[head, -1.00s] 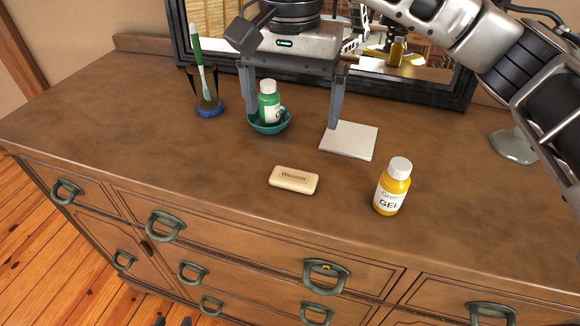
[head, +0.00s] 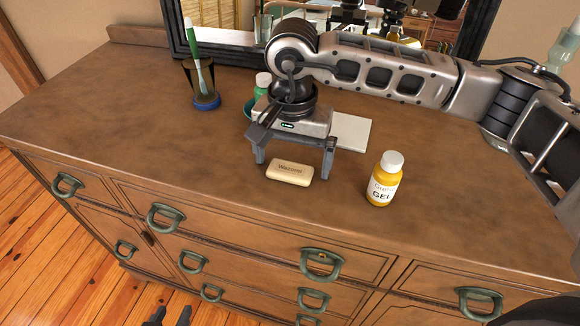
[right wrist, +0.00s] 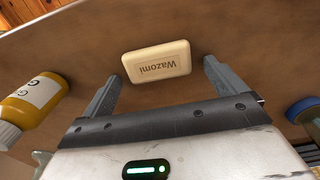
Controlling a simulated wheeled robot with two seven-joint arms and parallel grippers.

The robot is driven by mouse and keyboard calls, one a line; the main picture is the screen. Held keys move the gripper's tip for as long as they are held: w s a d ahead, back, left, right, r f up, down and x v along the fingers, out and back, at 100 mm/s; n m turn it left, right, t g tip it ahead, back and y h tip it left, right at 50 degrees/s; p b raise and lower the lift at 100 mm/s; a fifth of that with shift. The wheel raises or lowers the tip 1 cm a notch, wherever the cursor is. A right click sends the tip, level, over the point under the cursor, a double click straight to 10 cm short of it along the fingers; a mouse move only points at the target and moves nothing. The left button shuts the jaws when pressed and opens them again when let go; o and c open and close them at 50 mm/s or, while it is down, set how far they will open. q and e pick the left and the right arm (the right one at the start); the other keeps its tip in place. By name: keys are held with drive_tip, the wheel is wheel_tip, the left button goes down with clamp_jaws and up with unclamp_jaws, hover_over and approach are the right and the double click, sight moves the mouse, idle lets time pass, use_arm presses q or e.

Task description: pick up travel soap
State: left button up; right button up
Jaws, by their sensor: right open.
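The travel soap is a cream bar marked "Wazomi" (head: 290,173), lying flat on the wooden dresser top. It also shows in the right wrist view (right wrist: 157,62). My right gripper (head: 294,167) is open and empty, pointing down just behind the bar. In the right wrist view its fingers (right wrist: 161,72) are spread wide, with the bar ahead of them and roughly between, not gripped. Two dark tips at the bottom edge of the head view may be my left gripper (head: 169,317); too little shows to judge it.
A yellow gel bottle (head: 384,180) stands right of the bar. A white square tile (head: 352,133) lies behind. A green bottle (head: 262,84) in a teal dish is partly hidden by my gripper. A toothbrush cup (head: 203,88) stands left; a mirror (head: 215,52) is at the back.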

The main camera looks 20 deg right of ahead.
drive_tip(key=c, duration=1.1)
drive_tip(key=shift+o, duration=0.2)
drive_tip(key=shift+r, duration=0.1)
